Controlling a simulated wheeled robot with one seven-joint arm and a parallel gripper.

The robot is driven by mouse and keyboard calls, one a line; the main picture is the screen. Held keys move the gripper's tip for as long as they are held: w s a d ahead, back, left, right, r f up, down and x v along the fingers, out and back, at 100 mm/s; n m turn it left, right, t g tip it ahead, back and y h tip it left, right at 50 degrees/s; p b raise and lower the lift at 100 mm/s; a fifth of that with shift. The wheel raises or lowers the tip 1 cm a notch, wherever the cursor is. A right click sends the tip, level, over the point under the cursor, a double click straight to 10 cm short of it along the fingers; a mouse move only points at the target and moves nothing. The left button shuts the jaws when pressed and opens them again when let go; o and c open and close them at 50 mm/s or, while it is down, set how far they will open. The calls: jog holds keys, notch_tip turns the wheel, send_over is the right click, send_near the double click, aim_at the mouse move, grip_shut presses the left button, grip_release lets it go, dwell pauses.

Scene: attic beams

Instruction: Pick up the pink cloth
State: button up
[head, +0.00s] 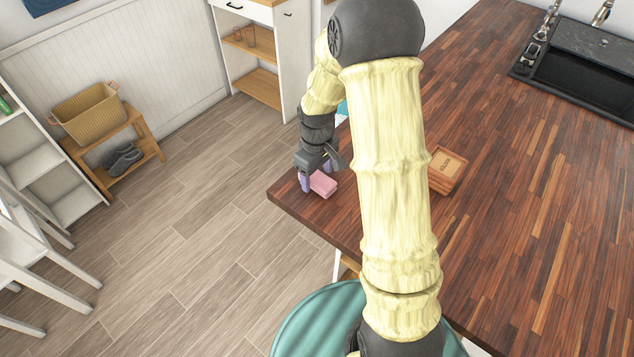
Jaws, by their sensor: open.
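The pink cloth (324,184) lies folded on the dark wooden counter (291,196), near its left corner. My gripper (309,181) is at the cloth's left side, pointing down, with its purple fingers close to the cloth. The jaws are open. From this view I cannot tell whether the fingers touch the cloth or how far they reach around it. Part of the far side of the cloth is hidden by the gripper.
A small wooden box (446,171) stands on the counter right of my arm. A black sink (585,75) is at the far right. A wicker basket (90,112) sits on a wooden bench at left. White chairs (35,255) stand at the left edge. The floor between is clear.

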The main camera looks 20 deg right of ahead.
aim_at(317, 176)
dwell(0.3)
jog(key=c, duration=1.1)
jog(key=shift+o, duration=0.2)
jog(key=shift+r, duration=0.1)
notch_tip(317, 176, up, 10)
jog(key=p, duration=0.8)
jog(key=shift+p, duration=0.3)
jog(key=o, duration=0.3)
jog(key=shift+c, duration=1.1)
